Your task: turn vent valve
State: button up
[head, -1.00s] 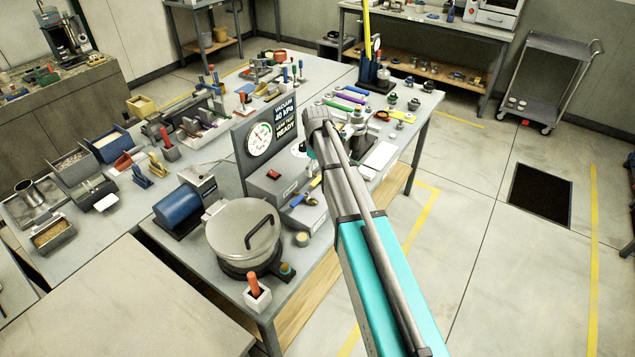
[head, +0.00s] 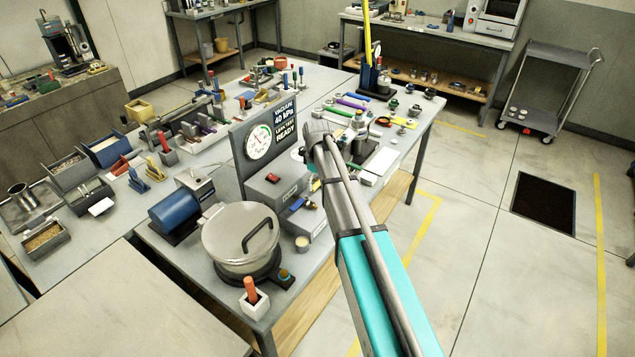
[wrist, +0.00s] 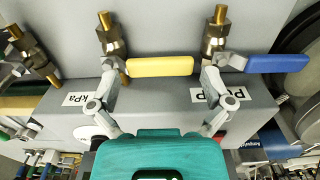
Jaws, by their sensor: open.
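In the wrist view, a brass valve (wrist: 112,40) with a yellow lever (wrist: 160,67) sits on a grey panel. A second brass valve (wrist: 214,36) with a blue lever (wrist: 277,64) is to its right. My gripper (wrist: 160,76) is open, with one finger near each end of the yellow lever. The right finger is close to the blue lever's inner end; I cannot tell whether either finger touches. No label reading "vent" is visible. In the head view my arm hides most of the gripper, and the blue lever (head: 310,205) shows beside it.
A third brass valve (wrist: 35,55) is at the left of the wrist view. In the head view, a lidded pot (head: 240,238), a blue motor (head: 180,213) and a gauge panel (head: 262,140) crowd the bench around the valves.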

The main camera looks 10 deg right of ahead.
jog(key=c, duration=1.1)
